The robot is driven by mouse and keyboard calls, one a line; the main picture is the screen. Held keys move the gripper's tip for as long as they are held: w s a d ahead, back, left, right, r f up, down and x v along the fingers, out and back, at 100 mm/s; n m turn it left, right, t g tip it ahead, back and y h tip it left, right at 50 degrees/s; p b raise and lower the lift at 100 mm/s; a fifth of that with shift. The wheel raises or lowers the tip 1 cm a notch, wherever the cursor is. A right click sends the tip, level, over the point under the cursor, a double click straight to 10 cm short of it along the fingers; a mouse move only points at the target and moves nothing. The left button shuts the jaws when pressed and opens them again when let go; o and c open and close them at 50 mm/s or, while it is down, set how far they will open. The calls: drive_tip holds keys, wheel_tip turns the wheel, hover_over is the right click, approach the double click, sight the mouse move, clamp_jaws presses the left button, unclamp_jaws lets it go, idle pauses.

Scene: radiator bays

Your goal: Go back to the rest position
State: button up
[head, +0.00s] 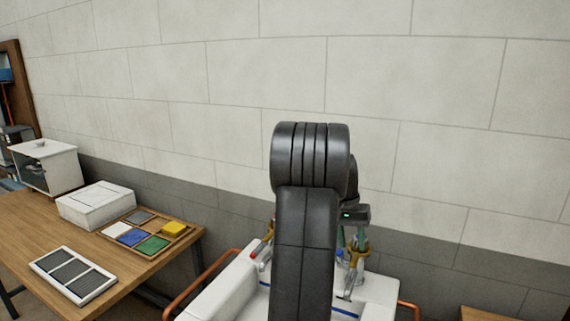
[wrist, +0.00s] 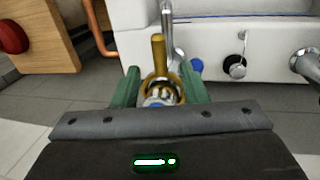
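My gripper (wrist: 158,75) shows in the wrist view with its two green fingers apart. A brass valve with an upright lever (wrist: 158,48) shows between and beyond the fingers; I cannot tell whether they touch it. In the head view my gripper (head: 351,238) is low, right of my dark arm, over the brass valve fitting (head: 354,256) at the white radiator (head: 378,292). My arm hides the middle of the radiator and part of the gripper.
A wooden table (head: 140,270) on the left holds a grey-slatted panel (head: 73,275), a white box (head: 96,205), a tray of coloured pieces (head: 150,254) and a white cabinet (head: 45,167). Copper pipes (head: 190,290) flank the radiator. A block wall (head: 450,90) stands behind. The wrist view shows a red knob (wrist: 12,36).

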sight(357, 260)
wheel_tip(357, 260, up, 9)
drive_tip(key=a, duration=0.2)
drive_tip(key=d+f, duration=0.1)
drive_tip(key=f, duration=0.3)
drive_tip(key=d+f, duration=0.1)
drive_tip(key=f, duration=0.4)
drive_tip(key=d+f, duration=0.1)
drive_tip(key=f, duration=0.4)
drive_tip(key=shift+s, duration=0.3)
drive_tip(key=shift+s+d+r+n, duration=0.15)
drive_tip(key=shift+d+n, duration=0.35)
drive_tip(key=shift+n, duration=0.6)
drive_tip(key=shift+s, duration=0.1)
